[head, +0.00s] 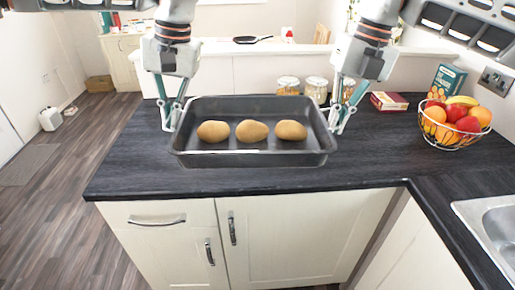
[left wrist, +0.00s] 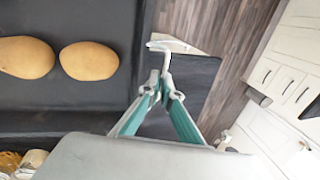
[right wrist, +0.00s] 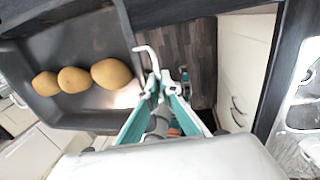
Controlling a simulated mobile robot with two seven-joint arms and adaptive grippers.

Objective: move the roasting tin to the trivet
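The dark grey roasting tin (head: 250,159) is over the near part of the black worktop, level, with three potatoes in it. It also shows in the left wrist view (left wrist: 70,105) and right wrist view (right wrist: 85,108). My left gripper (head: 172,118) is at the tin's left end, its fingertips close together at the rim. My right gripper (head: 341,120) is at the right end in the same way. Both look shut on the rim, though the contact is small. I cannot tell whether the tin rests on the worktop or hangs just above it. I see no trivet.
Lidded jars (head: 316,90) stand behind the tin. A sink (head: 490,225) is at the right front. The worktop (head: 135,150) left of the tin is clear.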

